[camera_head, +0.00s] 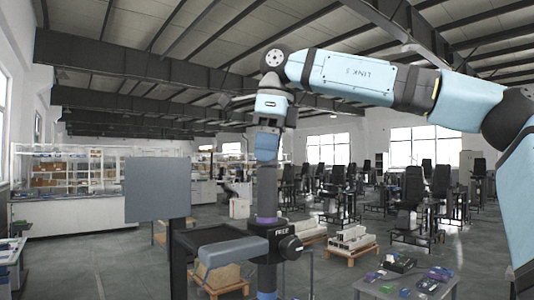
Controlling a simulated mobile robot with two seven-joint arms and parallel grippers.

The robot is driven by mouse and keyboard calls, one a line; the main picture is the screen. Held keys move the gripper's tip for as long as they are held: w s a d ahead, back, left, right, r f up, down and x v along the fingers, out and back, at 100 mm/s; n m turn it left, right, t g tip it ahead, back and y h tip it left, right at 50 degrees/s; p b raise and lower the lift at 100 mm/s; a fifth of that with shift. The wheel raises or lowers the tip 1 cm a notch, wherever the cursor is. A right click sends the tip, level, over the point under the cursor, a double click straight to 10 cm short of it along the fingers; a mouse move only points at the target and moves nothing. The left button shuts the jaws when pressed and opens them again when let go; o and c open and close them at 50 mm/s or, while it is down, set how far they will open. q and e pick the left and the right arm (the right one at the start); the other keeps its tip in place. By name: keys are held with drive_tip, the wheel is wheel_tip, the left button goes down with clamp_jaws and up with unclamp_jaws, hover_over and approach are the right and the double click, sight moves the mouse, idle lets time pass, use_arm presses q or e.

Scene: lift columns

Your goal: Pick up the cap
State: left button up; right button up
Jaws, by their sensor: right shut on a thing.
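My right arm comes in from the right, bends at a high elbow and hangs straight down near the middle of the view. My left gripper is not in view.
A grey panel (158,188) on a dark post stands left of my wrist, beside a dark frame (222,247). A grey table (430,292) with small green and purple parts is at the lower right. Pallets with boxes (352,238) stand on the floor behind.

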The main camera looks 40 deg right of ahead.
wheel_tip(320, 180, up, 10)
drive_tip(key=shift+a+f+b, duration=0.1)
drive_tip(key=shift+f+b, duration=0.15)
drive_tip(key=shift+b, duration=0.15)
drive_tip(key=shift+r, duration=0.3)
drive_tip(key=shift+r, duration=0.15)
drive_tip(key=shift+r+p, duration=0.25)
drive_tip(key=shift+p, duration=0.25)
drive_tip(key=shift+r, duration=2.5)
